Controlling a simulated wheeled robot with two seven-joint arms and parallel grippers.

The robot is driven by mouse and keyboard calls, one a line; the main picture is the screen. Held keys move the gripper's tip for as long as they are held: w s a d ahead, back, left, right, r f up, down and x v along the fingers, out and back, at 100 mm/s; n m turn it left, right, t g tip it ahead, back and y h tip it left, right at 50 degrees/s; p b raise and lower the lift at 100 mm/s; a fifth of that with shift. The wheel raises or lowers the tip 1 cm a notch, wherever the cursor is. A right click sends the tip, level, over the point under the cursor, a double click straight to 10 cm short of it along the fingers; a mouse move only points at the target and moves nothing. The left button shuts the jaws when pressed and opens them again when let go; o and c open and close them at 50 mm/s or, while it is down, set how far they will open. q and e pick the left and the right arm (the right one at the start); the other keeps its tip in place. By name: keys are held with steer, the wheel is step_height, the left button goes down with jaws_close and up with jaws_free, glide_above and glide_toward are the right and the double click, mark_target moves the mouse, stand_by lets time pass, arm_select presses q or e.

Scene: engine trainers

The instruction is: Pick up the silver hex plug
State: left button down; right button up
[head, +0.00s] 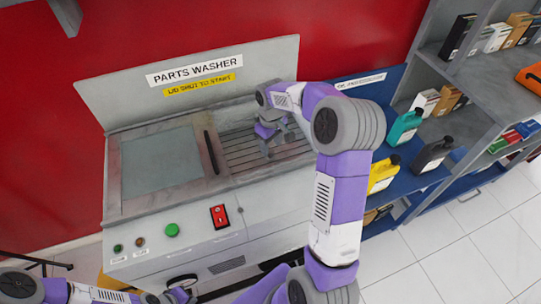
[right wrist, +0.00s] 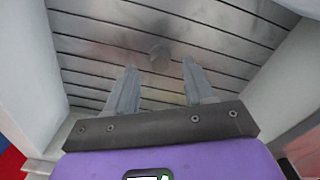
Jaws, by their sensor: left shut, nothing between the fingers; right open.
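The silver hex plug (right wrist: 160,56) shows in the right wrist view as a small grey piece on the slatted metal drain surface. It lies beyond my right fingertips, roughly in line with the gap between them. My right gripper (right wrist: 160,72) is open with nothing between its fingers. In the head view my right gripper (head: 268,142) reaches down over the slatted bay of the parts washer (head: 225,222), and I cannot make out the plug there. My left gripper (head: 182,292) is shut and empty at the bottom edge, partly cut off.
The slatted bay (head: 232,152) has raised walls around it. A flat lid (head: 160,160) with a dark handle lies to its left. A red switch (head: 219,216) and green button (head: 172,230) are on the front panel. Shelves (head: 500,75) with bottles and boxes stand at right.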

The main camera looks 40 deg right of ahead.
mark_target(271, 151)
step_height(271, 151, down, 3)
steer(key=shift+w+f+b, duration=0.15)
steer(key=shift+f+b, duration=0.05)
steer(key=shift+b, duration=0.3)
steer(key=shift+r, duration=0.1)
jaws_close()
